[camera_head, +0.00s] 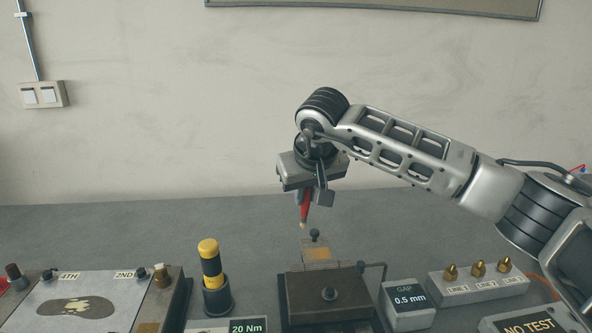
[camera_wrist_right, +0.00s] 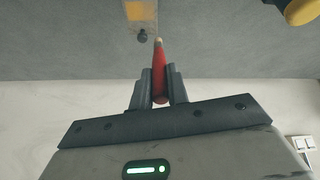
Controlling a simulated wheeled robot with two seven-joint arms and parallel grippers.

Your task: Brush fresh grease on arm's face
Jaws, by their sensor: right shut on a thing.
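My right gripper (camera_head: 312,196) is shut on a red brush (camera_head: 304,211) with a pale tip pointing down. The brush also shows between the fingers in the right wrist view (camera_wrist_right: 159,80). The brush tip hangs in the air, apart from the metal arm (camera_head: 308,244) with an amber patch on its face and a dark knob. In the wrist view the amber-patched arm (camera_wrist_right: 128,12) lies just beyond the tip. It sits at the back of a dark fixture block (camera_head: 303,290). Which patch is grease I cannot tell for sure. My left gripper is not in view.
A yellow-and-black handled tool (camera_head: 210,262) stands in a holder to the left. A "GAP 0.5 mm" display (camera_head: 406,299) and a block with brass fittings (camera_head: 478,284) stand right. The bench behind is clear.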

